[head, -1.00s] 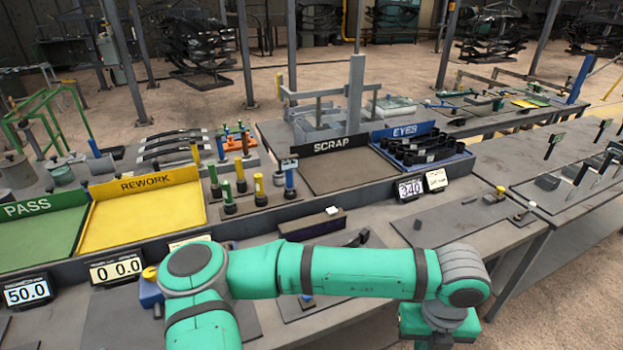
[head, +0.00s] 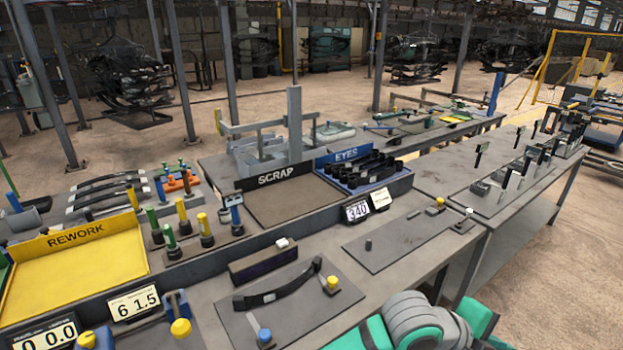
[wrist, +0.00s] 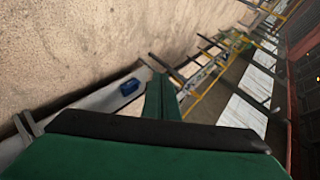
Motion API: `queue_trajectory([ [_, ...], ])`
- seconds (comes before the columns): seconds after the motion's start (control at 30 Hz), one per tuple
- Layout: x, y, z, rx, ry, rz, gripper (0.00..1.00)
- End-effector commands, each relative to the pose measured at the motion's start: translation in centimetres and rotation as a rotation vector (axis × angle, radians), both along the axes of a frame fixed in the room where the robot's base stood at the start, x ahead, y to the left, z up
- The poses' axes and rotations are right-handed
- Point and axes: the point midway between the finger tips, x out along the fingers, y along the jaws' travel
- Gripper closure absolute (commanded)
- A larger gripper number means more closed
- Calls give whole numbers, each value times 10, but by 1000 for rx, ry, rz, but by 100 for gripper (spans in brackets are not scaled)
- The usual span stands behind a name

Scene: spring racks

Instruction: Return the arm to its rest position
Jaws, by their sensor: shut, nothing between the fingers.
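My green arm (head: 375,335) with grey joints shows only in part at the bottom right of the head view, low in front of the bench. My gripper does not show in the head view. In the wrist view, my gripper (wrist: 162,88) shows as dark green fingers close together beyond a black band, shut with nothing held. It points out over floor and bench edges, apart from any object. A dark curved leaf spring (head: 278,289) lies on a plate on the bench, left of my arm.
The bench holds a yellow REWORK tray (head: 75,275), a SCRAP tray (head: 298,203) and a blue EYES tray (head: 352,178) with several dark parts. A plate (head: 405,240) with small pegs lies near my arm. Open floor (head: 565,260) is at the right.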

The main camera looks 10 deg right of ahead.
Motion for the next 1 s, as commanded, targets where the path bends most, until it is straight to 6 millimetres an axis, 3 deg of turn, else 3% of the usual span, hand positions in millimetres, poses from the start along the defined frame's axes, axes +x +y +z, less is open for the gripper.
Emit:
queue_trajectory([
  [0.23, 12, -22, 46, -317, 203, 179, 100],
  [0.5, 44, -9, 74, -618, 432, 397, 100],
  [0.77, 80, 32, 66, -864, 640, 629, 100],
  [1.0, 102, 86, 29, -1051, 798, 861, 100],
])
